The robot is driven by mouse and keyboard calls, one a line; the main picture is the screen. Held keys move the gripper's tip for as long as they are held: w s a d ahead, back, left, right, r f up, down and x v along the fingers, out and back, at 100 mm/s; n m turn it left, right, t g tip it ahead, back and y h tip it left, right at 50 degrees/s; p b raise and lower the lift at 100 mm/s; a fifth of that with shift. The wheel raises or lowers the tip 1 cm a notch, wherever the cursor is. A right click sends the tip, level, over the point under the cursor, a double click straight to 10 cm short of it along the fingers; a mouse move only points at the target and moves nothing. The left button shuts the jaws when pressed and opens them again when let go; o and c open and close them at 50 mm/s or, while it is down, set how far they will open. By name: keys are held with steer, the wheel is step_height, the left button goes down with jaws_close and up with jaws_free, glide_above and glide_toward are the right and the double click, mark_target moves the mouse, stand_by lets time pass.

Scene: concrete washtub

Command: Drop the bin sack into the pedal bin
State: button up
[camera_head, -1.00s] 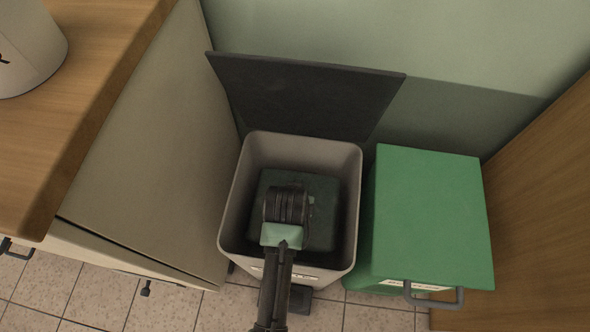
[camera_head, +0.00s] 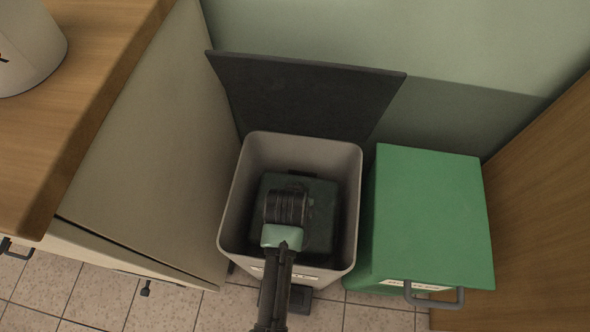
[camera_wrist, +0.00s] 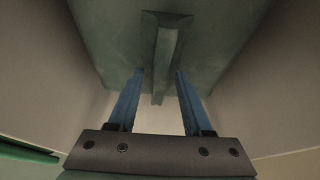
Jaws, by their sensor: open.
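The pedal bin (camera_head: 352,190) is a grey-beige box standing on the floor with its dark lid (camera_head: 305,95) raised against the wall. The bin sack (camera_head: 325,200) is a dark green, box-like bundle inside the bin, below the rim. My gripper (camera_head: 287,175) reaches down into the bin over the sack, and its wrist hides part of it. In the wrist view my gripper (camera_wrist: 159,72) has its two blue fingers spread apart, with the sack's raised strip or handle (camera_wrist: 166,50) between them and a gap on each side. The sack (camera_wrist: 215,35) lies just beyond the fingertips.
A green bin (camera_head: 430,215) with a closed lid and grey handle stands close on the right. A beige cabinet (camera_head: 150,150) with a wooden worktop (camera_head: 90,80) is on the left. The bin walls (camera_wrist: 40,85) rise close around my gripper.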

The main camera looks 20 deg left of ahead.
steer(key=p+v, duration=0.6)
steer(key=v, duration=0.7)
steer(key=shift+w+r, duration=0.2)
